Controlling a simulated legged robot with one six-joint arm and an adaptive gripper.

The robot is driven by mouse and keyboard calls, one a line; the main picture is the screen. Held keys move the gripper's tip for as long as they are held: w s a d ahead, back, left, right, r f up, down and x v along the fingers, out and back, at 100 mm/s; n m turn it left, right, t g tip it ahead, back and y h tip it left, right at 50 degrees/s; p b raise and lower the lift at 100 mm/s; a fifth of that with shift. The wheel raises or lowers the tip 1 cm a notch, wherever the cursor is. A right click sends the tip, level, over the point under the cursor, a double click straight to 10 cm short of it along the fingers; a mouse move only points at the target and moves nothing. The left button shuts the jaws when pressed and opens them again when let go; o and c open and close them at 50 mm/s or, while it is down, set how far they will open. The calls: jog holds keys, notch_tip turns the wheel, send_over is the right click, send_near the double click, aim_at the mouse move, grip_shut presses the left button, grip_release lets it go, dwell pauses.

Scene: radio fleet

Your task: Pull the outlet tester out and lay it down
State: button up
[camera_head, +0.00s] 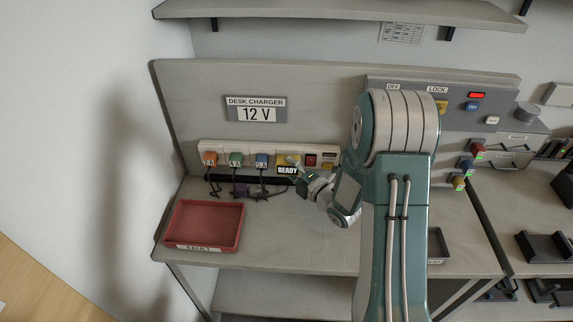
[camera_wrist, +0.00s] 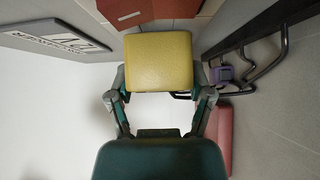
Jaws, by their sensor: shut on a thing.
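A yellow block, which I take to be the outlet tester (camera_head: 284,161), is at the right part of the white outlet strip (camera_head: 222,147) on the back panel, by a "READY" label. My gripper (camera_head: 299,174) reaches it from the lower right. In the wrist view the yellow block (camera_wrist: 158,62) fills the space between my two fingers (camera_wrist: 160,95), which are shut on it. Its far side is hidden, so I cannot tell whether it is still seated in the strip.
Orange, green and blue plugs (camera_head: 262,161) with dark cables sit left of the tester. A purple plug (camera_head: 241,190) lies below them. A red "FAULT" tray (camera_head: 204,226) stands at the desk's left. Bare desktop (camera_head: 285,235) lies right of the tray. A dark tray (camera_head: 436,246) is partly behind my arm.

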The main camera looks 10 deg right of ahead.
jog(key=shift+s+a, duration=0.15)
jog(key=shift+s, duration=0.35)
jog(key=shift+s+a, duration=0.15)
jog(key=shift+s, duration=0.35)
dwell(0.8)
jog(key=shift+s+a, duration=0.3)
jog(key=shift+s, duration=0.55)
jog(key=shift+s+a, duration=0.25)
jog(key=shift+s, duration=0.55)
